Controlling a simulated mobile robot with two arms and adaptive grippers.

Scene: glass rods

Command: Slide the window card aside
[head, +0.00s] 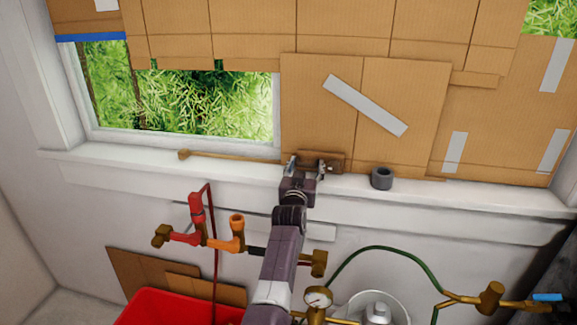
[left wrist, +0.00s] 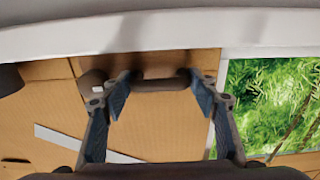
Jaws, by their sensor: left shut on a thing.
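The window card is a brown cardboard panel (head: 310,115) with a diagonal grey tape strip, standing above the sill, right of the uncovered window opening (head: 220,105). A brown handle (head: 335,156) is at its lower edge. My left gripper (head: 309,163) is at this handle. In the left wrist view, where the scene appears upside down, the gripper (left wrist: 157,78) has a finger at each end of the dark handle bar (left wrist: 162,85) and is shut on it. The card (left wrist: 40,105) lies behind, with the opening (left wrist: 262,105) to its right. My right gripper is out of view.
A grey ring (head: 381,178) stands on the sill right of my gripper. A thin wooden strip (head: 230,157) lies on the sill to the left. Below are red and orange pipe fittings (head: 197,215), a red bin (head: 170,308) and a pressure gauge (head: 318,298).

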